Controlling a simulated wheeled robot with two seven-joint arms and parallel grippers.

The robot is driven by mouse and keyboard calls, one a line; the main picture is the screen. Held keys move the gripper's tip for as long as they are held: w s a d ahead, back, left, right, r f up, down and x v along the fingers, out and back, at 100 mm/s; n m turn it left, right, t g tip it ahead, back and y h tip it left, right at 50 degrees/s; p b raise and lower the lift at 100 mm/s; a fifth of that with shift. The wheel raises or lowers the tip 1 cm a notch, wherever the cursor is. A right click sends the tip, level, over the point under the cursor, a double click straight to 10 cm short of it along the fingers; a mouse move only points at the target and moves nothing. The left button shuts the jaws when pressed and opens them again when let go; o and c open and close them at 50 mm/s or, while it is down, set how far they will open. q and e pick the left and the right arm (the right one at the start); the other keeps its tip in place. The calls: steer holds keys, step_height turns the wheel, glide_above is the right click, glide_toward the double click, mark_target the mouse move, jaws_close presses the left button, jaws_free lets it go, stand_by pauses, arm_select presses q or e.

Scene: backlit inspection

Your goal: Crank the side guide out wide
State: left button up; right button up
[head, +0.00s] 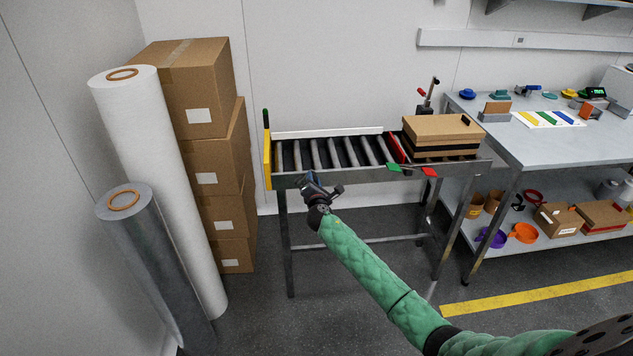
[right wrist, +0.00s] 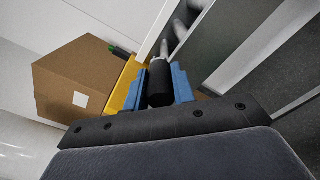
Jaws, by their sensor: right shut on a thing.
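The roller conveyor (head: 283,182) stands against the back wall. A white rail, which looks like the side guide (head: 330,133), runs along the far side of its rollers. My right gripper (head: 310,181) is at the conveyor's front edge, left of its middle. In the right wrist view its blue fingers (right wrist: 162,92) are shut on a black cylindrical crank handle (right wrist: 160,82). My left gripper is not in view.
A yellow end plate (head: 268,160) with a green-topped lever (head: 265,117) closes the conveyor's left end. A red stop (head: 397,148) and stacked cardboard (head: 440,128) are at its right. Cartons (head: 208,180) and film rolls stand left. A workbench (head: 535,140) stands right.

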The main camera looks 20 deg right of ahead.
steer(key=shift+f, duration=0.15)
steer(key=a, duration=0.1)
steer(key=a+r, duration=0.1)
steer(key=a+p, duration=0.1)
steer(key=shift+w+r, duration=0.2)
steer(key=shift+w, duration=0.15)
steer(key=shift+w+a+f+b, duration=0.1)
steer(key=shift+w+a+b, duration=0.15)
steer(key=shift+a, duration=0.55)
steer(key=shift+w+a+f+b, duration=0.1)
steer(key=shift+w+a+b, duration=0.1)
steer(key=shift+a, duration=0.55)
steer(key=a+f+b, duration=0.1)
steer(key=a+b, duration=0.1)
steer(key=shift+w+a+f, duration=0.3)
steer(key=shift+w+f, duration=0.05)
steer(key=shift+w, duration=0.05)
